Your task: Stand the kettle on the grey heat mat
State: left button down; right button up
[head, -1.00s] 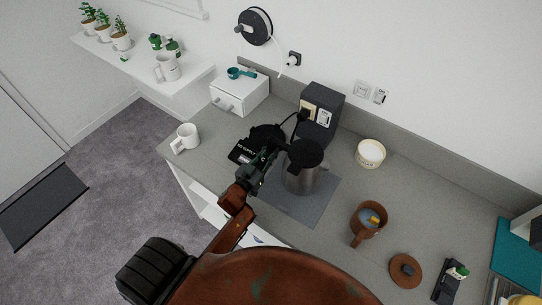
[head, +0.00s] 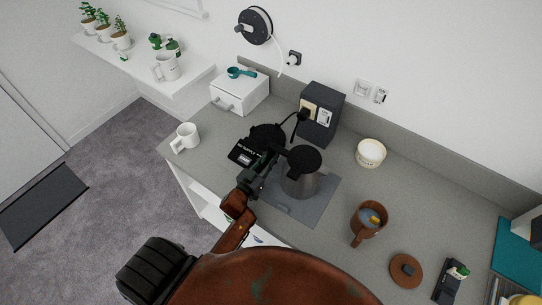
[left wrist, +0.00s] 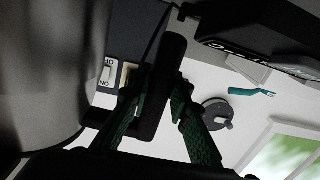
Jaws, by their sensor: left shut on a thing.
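The kettle (head: 299,184) is grey metal with a black lid. It is upright over the grey heat mat (head: 318,207), well inside its edges as seen from above. Whether its base touches the mat I cannot tell. My left gripper (head: 271,168) is shut on the kettle's black handle. In the left wrist view the handle (left wrist: 166,88) runs between the green-padded fingers, and the kettle body (left wrist: 45,75) fills the left side. My arm and gripper hide part of the mat's left side. My right gripper is not in view.
A black appliance (head: 322,115) and a black round-topped unit (head: 267,133) stand behind the kettle. A white mug (head: 186,137) is at the left, a cream tub (head: 371,153) at the back right. A brown pot (head: 367,221) and brown lid (head: 405,270) lie to the right.

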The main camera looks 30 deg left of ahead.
pick_arm(q)
jog(key=c, duration=1.8)
grip_release()
jog(key=shift+f, duration=0.25)
jog(key=shift+r, duration=0.3)
jog(key=shift+r+p, duration=0.4)
jog(key=shift+r, duration=0.1)
jog(key=s+b, duration=0.1)
jog(key=s, duration=1.1)
jog(key=shift+a, duration=0.2)
